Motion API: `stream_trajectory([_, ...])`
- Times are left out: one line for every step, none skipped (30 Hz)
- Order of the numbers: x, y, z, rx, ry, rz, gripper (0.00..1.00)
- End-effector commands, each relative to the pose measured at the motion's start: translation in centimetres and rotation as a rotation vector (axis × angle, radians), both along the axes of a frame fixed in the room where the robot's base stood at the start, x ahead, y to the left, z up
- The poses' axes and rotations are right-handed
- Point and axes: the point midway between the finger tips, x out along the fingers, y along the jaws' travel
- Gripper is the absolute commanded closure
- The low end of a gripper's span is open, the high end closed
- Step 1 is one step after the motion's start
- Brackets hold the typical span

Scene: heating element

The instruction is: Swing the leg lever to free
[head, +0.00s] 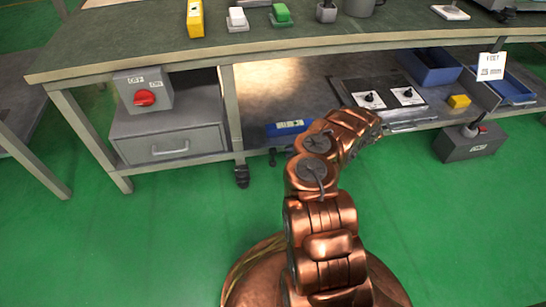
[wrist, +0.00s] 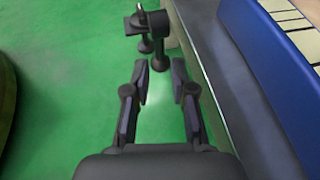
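A dark fixture (wrist: 148,24) stands low by the bench edge at the top of the wrist view. A small upright lever-like part (wrist: 140,14) is on its left end. It looks like the black foot (head: 242,175) at the bottom of the bench leg in the head view; no free mark can be read there. My gripper (wrist: 160,68) is open and empty, its fingers apart over green floor and short of the fixture, pointing towards it. In the head view my copper arm hides most of the gripper.
A grey drawer unit (head: 170,140) with a red switch (head: 144,98) stands left of the leg. Green floor (head: 160,235) in front is clear.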

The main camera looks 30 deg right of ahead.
Motion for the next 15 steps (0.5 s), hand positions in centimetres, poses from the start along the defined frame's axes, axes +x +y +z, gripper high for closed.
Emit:
stream_trajectory([0.2,0.3,-0.2,0.001,0.0,0.002,0.75])
stream_trajectory([0.3,0.4,-0.2,0.002,-0.001,0.003,0.75])
stream_trajectory([0.4,0.7,-0.3,0.002,-0.001,0.004,0.75])
stream_trajectory([0.6,1.0,-0.4,0.003,-0.001,0.005,0.75])
stream_trajectory([0.7,1.2,-0.6,0.003,-0.002,0.005,0.75])
stream_trajectory([1.0,1.5,-0.8,0.003,-0.001,0.006,0.75])
stream_trajectory([1.1,1.8,-0.9,0.003,-0.001,0.006,0.75])
stream_trajectory([1.3,2.1,-1.1,0.002,-0.001,0.006,0.75])
stream_trajectory([1.6,2.5,-1.4,0.001,-0.001,0.005,0.75])
stream_trajectory([1.9,2.8,-1.6,0.0,0.0,0.005,0.75])
stream_trajectory([2.1,3.2,-1.8,0.0,0.0,0.005,0.75])
stream_trajectory([2.4,3.7,-2.0,0.002,0.001,0.005,0.75])
stream_trajectory([2.6,4.0,-2.2,0.003,0.001,0.006,0.75])
stream_trajectory([2.8,4.4,-2.3,0.004,0.001,0.005,0.75])
stream_trajectory([3.1,4.8,-2.5,0.004,0.0,0.005,0.75])
